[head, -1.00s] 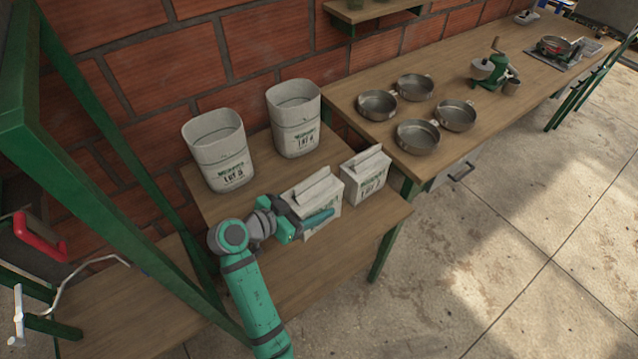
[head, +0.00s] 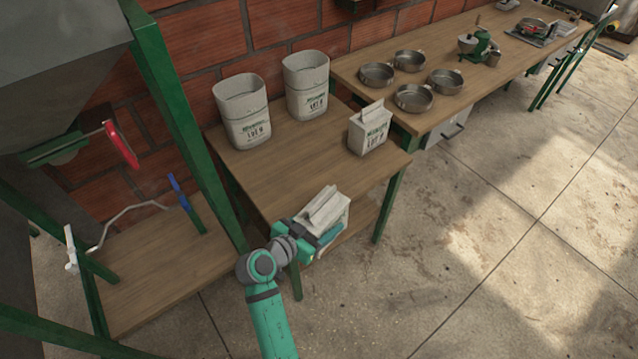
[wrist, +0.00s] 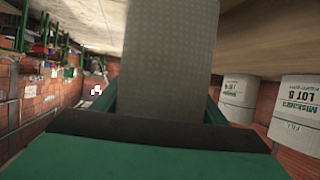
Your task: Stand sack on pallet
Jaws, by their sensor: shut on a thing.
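My gripper (head: 309,240) is shut on a white paper sack (head: 325,209) with a folded top. The sack is upright or nearly so, in front of the near edge of the small wooden table. In the wrist view the sack (wrist: 170,60) fills the middle, between the fingers. A second, similar sack (head: 370,131) with printed lettering stands upright on the table's right part. I cannot make out a pallet for certain; a low wooden platform (head: 150,270) lies at the lower left, inside a green frame.
Two tall open white bins (head: 243,115) (head: 306,88) stand at the back of the small table (head: 290,165). A green post (head: 190,125) rises close to my arm's left. A red-handled lever (head: 122,145) is on the hopper. Several metal pans (head: 414,98) sit on the long bench. Floor at right is clear.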

